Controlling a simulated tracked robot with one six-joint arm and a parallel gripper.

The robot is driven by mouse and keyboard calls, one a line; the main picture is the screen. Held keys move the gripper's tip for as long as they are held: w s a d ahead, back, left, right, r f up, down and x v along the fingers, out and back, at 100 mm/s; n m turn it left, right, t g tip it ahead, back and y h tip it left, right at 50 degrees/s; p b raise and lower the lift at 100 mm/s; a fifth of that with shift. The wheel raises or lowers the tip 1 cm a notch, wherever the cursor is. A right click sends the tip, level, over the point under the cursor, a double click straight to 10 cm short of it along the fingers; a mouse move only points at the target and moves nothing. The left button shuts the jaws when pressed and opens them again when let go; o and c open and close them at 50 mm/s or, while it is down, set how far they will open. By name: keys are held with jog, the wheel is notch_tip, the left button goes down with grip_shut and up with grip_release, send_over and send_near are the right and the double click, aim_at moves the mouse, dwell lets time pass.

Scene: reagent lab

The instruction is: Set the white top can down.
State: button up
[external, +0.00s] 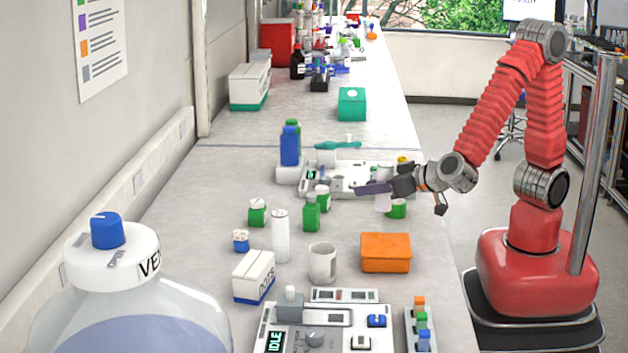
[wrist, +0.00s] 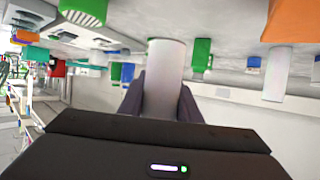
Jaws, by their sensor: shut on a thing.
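The white can (wrist: 165,78) is a plain white cylinder between my gripper's two dark fingers in the wrist view, where the scene looks upside down. My gripper (wrist: 160,100) is shut on it.
A green jar (external: 397,209) stands close right of the can, and a white instrument (external: 345,180) lies behind it. An orange box (external: 385,252) is in front. A green bottle (external: 311,217), a tall white cylinder (external: 280,238) and a mug (external: 322,262) stand left.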

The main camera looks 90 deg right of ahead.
aim_at(390, 209)
jog(key=shift+f, duration=1.15)
jog(key=shift+f, duration=0.1)
jog(key=shift+f, duration=2)
jog(key=shift+f, duration=0.1)
jog(key=o, duration=1.1)
jog(key=shift+o, duration=0.2)
jog(key=shift+v, duration=6.05)
